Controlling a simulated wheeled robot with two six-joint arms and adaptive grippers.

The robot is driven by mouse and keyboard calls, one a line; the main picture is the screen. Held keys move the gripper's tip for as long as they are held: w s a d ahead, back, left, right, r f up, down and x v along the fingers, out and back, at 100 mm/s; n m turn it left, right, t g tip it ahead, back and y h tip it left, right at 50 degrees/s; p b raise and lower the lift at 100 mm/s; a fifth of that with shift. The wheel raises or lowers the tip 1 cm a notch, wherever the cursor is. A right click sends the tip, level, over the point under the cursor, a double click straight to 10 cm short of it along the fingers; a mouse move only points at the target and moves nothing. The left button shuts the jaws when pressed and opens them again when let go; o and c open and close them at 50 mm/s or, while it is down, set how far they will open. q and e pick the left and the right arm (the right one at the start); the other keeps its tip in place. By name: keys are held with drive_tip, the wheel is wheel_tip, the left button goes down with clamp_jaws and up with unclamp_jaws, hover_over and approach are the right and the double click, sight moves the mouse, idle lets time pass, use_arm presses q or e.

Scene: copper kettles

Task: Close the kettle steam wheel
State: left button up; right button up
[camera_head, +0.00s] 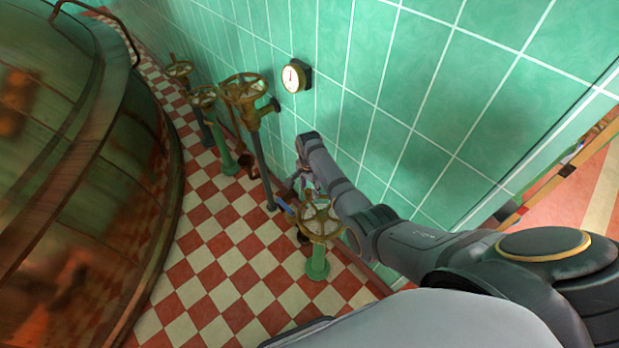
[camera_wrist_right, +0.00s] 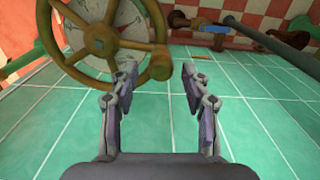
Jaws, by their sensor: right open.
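Several brass hand wheels stand on pipes along the wall; I cannot tell which is the steam wheel. The nearest brass wheel (camera_head: 319,218) sits on a green pedestal beside my right gripper (camera_head: 303,187). Farther wheels are a large one (camera_head: 244,89), a smaller one (camera_head: 203,96) and the farthest (camera_head: 179,69). In the right wrist view a brass wheel (camera_wrist_right: 98,42) fills the upper left, its rim close to the left finger. There my right gripper (camera_wrist_right: 160,78) is open, with nothing between its fingers. My left gripper is not in view.
A large copper kettle (camera_head: 50,150) takes up the left side. A round gauge (camera_head: 295,76) is on the green tiled wall (camera_head: 420,100). The checkered floor (camera_head: 225,240) between kettle and pipes is clear. Pipes run close to the wall.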

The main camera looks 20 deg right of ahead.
wheel_tip(320, 180, up, 9)
idle(0.6)
